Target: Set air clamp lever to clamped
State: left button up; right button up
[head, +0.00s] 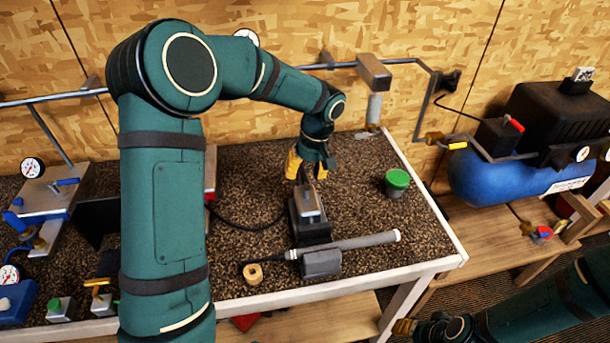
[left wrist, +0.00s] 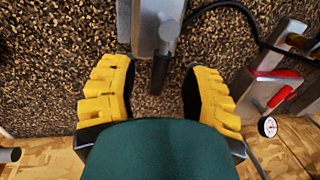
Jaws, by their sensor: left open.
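My left gripper (head: 309,166) is open above the bench, just behind a grey-topped device with a dark base (head: 311,232). This device looks like the air clamp. In the left wrist view my left gripper (left wrist: 158,98) has its yellow fingers spread wide. A dark lever (left wrist: 160,75) reaches from the grey device (left wrist: 149,28) into the gap between them, with space on both sides. I cannot tell how deep it lies between the fingers. My right gripper (head: 405,327) shows only partly at the bottom, low beside the bench; its opening is unclear.
A grey rod (head: 350,243) lies across a grey block (head: 320,263) in front of the device. A green-lidded cup (head: 397,182) stands right, a tape roll (head: 253,273) front left. A red-handled fixture (left wrist: 275,90) is nearby. A blue compressor tank (head: 510,180) stands beyond the bench.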

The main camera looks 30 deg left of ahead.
pick_arm(q)
jog(key=shift+s+f, duration=0.1)
jog(key=shift+f, duration=0.3)
grip_shut()
